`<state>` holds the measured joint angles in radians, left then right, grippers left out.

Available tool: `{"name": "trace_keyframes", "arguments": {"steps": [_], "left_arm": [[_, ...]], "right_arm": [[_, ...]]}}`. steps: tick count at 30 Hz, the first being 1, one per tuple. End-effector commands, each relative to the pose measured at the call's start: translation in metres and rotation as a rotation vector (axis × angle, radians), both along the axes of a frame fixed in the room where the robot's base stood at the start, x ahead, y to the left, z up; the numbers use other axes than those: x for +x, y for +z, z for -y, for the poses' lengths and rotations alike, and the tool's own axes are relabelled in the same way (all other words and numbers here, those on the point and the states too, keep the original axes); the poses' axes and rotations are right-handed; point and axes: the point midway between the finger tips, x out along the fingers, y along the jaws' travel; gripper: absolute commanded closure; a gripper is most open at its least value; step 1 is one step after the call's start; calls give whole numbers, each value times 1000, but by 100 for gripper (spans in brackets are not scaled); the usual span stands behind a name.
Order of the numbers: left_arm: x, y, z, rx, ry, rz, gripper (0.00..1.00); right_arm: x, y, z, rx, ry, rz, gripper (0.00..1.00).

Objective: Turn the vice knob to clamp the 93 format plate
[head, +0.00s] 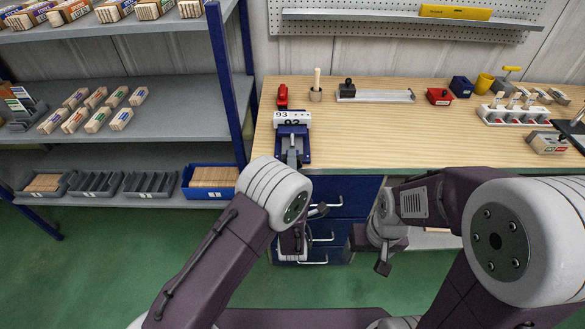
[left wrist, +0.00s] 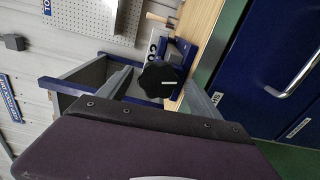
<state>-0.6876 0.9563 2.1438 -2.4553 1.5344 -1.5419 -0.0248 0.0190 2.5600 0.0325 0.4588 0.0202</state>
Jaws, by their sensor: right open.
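A blue vice (head: 304,158) stands at the front left edge of the wooden bench. A white format plate marked 93 (head: 290,116) sits at the top of the vice. In the left wrist view, the black lobed vice knob (left wrist: 152,76) faces the camera in front of the blue vice. My left gripper (left wrist: 160,80) is open, with one grey finger on each side of the knob; I cannot tell whether they touch it. In the head view my own arm mostly hides this gripper. My right gripper (head: 383,266) is open and empty, low in front of the drawers.
A red object (head: 282,96) and a wooden-handled tool (head: 316,86) stand behind the vice. Blue drawers with handles (head: 333,209) are below the bench. A shelf rack (head: 180,90) stands at the left. The middle of the bench (head: 400,135) is clear.

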Motion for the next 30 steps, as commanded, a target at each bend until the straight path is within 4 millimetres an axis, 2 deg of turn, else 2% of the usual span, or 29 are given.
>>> {"name": "trace_keyframes", "arguments": {"steps": [9,11,18,21,24,30], "left_arm": [[-4,1,1,-2,-1,2,27],[-12,0,1,-1,-1,2,27],[-66,-1,2,1,-5,1,27],[-81,0,1,0,-3,0,27],[-89,1,1,-1,-1,2,27],[-91,1,0,-2,0,3,27]], "right_arm": [[0,-1,0,0,0,0,27],[0,-2,0,0,0,0,27],[0,-8,0,0,0,0,27],[0,-9,0,0,0,0,27],[0,-9,0,0,0,0,27],[0,-9,0,0,0,0,27]]}}
